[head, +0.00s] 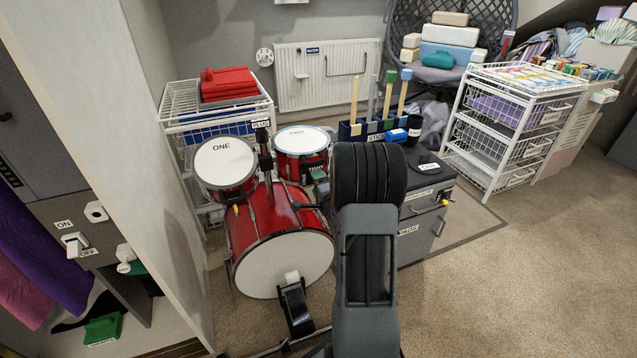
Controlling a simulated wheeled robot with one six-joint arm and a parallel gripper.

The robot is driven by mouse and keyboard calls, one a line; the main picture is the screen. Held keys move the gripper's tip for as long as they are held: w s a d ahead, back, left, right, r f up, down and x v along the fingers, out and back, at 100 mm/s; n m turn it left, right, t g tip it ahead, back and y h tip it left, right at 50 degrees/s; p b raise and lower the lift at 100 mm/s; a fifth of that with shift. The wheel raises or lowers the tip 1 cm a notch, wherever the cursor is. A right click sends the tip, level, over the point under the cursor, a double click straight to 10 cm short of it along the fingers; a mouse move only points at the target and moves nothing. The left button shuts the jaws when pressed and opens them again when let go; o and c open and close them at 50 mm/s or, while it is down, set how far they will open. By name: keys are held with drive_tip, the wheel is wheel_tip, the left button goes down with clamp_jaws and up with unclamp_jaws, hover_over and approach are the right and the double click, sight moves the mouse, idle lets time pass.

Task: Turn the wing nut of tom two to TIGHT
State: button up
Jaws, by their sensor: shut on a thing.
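Tom two (302,140) is the right-hand small red drum with a white head, above the large red bass drum (283,262). A TIGHT label (316,168) shows on its right front side. My arm comes up in front, to the right of the drums. My gripper (320,188) shows only in part as dark pieces just below that label, beside a small green patch. It is shut at the place of tom two's wing nut; the nut itself is hidden, and its angle cannot be told.
Tom one (221,162) stands left, with a yellow wing nut (236,210) low on its front. A grey cabinet (415,235) stands close behind and right of my arm. White wire racks (512,125) stand farther back. Carpet (520,270) at the right is clear.

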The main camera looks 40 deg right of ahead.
idle(0.3)
drive_tip(key=o, duration=0.9)
drive_tip(key=p+v, duration=0.8)
drive_tip(key=v, duration=0.5)
drive_tip(key=shift+s+a+p, duration=0.1)
drive_tip(key=shift+s+p, duration=0.3)
